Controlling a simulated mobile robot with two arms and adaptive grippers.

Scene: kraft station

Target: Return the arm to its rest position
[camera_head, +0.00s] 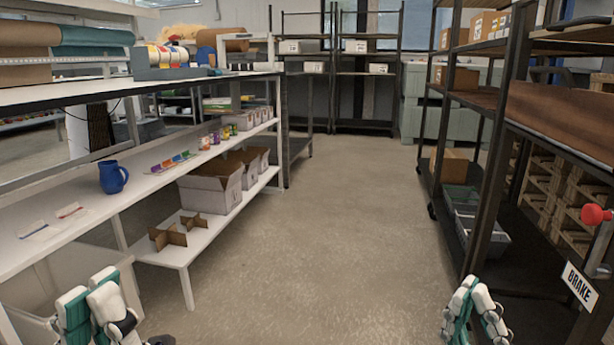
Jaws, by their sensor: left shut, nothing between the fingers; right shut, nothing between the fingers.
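My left gripper (88,290) shows at the bottom left edge, with white and teal parts pointing upward. It is shut and empty, in front of the white shelf unit. My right gripper (474,290) shows at the bottom right, over the floor beside the dark rack. It is also shut and empty. The lower parts of both arms are cut off by the picture's edge.
A white shelf unit (45,250) on the left bears a blue mug (113,177), cartons (210,190) and cardboard dividers (167,237). A dark rack (480,180) with boxes and bins stands right. The floor (320,230) between is clear.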

